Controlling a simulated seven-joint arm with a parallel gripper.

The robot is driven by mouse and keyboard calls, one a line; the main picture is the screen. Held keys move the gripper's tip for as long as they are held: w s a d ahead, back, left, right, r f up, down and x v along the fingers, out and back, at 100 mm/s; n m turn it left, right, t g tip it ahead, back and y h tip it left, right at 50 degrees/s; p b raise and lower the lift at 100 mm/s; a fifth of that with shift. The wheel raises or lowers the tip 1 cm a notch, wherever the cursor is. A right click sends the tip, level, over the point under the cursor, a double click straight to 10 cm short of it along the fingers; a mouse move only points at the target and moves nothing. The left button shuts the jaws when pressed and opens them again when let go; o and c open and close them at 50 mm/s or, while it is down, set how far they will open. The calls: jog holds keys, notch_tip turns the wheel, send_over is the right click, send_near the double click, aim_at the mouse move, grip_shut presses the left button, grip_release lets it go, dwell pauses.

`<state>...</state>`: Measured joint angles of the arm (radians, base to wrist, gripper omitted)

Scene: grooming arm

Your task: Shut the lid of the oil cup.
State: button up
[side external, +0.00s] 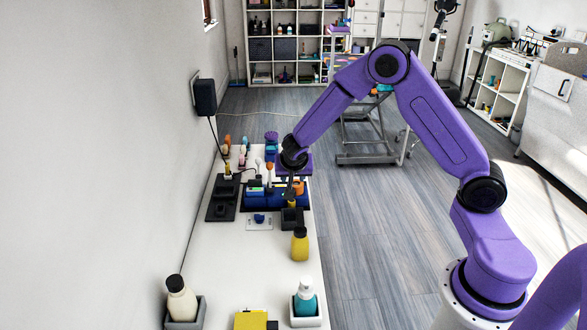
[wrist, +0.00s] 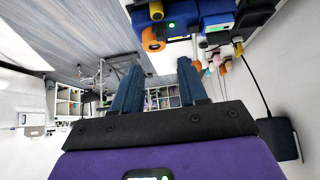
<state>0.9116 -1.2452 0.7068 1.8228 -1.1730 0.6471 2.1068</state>
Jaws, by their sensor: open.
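I cannot tell for certain which item is the oil cup, and its lid is not clear in either view. A blue device (side external: 262,197) with an orange round part (side external: 298,188) sits on the table below my wrist in the side view. In the wrist view the orange part (wrist: 153,40) is at the top, beside a green light. A small black box (side external: 292,218) stands just in front of it in the side view. My gripper (wrist: 160,80) is open, its two blue fingers apart with nothing between them. In the side view its fingertips are small and partly lost against the device.
On the white table (side external: 245,270) stand a yellow bottle (side external: 300,244), a cream bottle (side external: 181,299), a teal bottle (side external: 305,298) and a yellow block (side external: 250,320). A black tray (side external: 222,198) lies left of the blue device. The wall is close on the left.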

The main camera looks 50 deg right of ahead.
jog(key=v, duration=0.6)
